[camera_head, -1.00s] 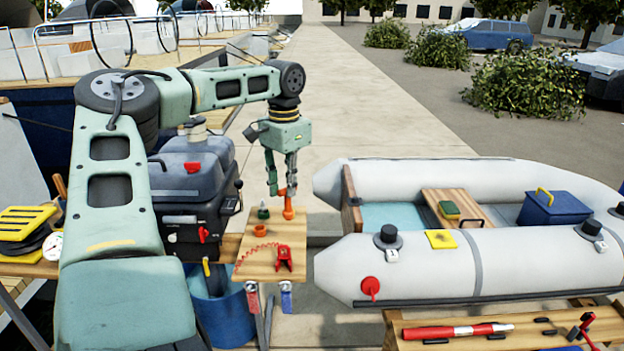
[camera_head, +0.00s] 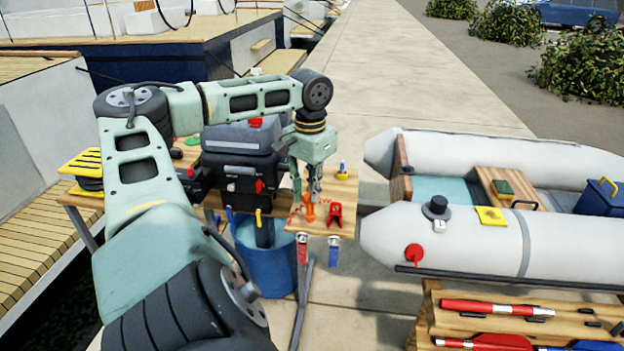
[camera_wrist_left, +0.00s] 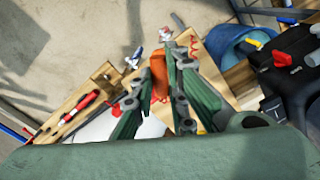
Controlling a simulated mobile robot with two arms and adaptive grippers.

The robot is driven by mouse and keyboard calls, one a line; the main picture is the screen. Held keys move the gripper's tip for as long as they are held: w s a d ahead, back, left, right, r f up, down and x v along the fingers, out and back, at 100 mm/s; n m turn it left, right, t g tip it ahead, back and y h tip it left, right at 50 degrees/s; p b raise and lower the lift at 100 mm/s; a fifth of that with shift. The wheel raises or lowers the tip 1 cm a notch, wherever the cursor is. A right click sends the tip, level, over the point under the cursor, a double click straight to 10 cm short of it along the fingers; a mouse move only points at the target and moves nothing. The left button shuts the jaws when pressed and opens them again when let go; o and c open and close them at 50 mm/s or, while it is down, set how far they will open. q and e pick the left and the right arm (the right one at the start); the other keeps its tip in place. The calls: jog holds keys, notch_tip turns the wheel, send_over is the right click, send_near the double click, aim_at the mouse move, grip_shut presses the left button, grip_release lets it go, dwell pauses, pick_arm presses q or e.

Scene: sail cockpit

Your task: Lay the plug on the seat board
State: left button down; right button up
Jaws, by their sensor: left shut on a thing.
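My left gripper (camera_head: 312,190) is shut on the orange plug (camera_head: 309,211), which hangs upright between its fingers over the small wooden workboard. In the left wrist view the orange plug (camera_wrist_left: 158,75) shows between the fingertips (camera_wrist_left: 160,92). I cannot tell whether the plug's lower end touches the workboard. The wooden seat board (camera_head: 516,175) lies across the grey dinghy to the right, well apart from the gripper, with a small green box on it. My right gripper is not in view.
The workboard (camera_head: 342,190) also bears a red clamp-like thing (camera_head: 335,213) and a yellow-and-blue thing (camera_head: 342,172). The dinghy's grey tube (camera_head: 470,240) and a black-capped fitting (camera_head: 437,207) lie between gripper and seat board. An outboard motor (camera_head: 240,155) stands left.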

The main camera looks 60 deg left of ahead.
aim_at(310, 203)
pick_arm(q)
jog(key=shift+s+d+f+b, duration=0.15)
jog(key=shift+s+d+f, duration=0.2)
jog(key=shift+f, duration=0.4)
jog(key=shift+s+d+f+b, duration=0.15)
jog(key=shift+d+f, duration=0.3)
jog(key=shift+f, duration=0.3)
jog(key=shift+d+f, duration=0.15)
jog(key=shift+f, duration=0.05)
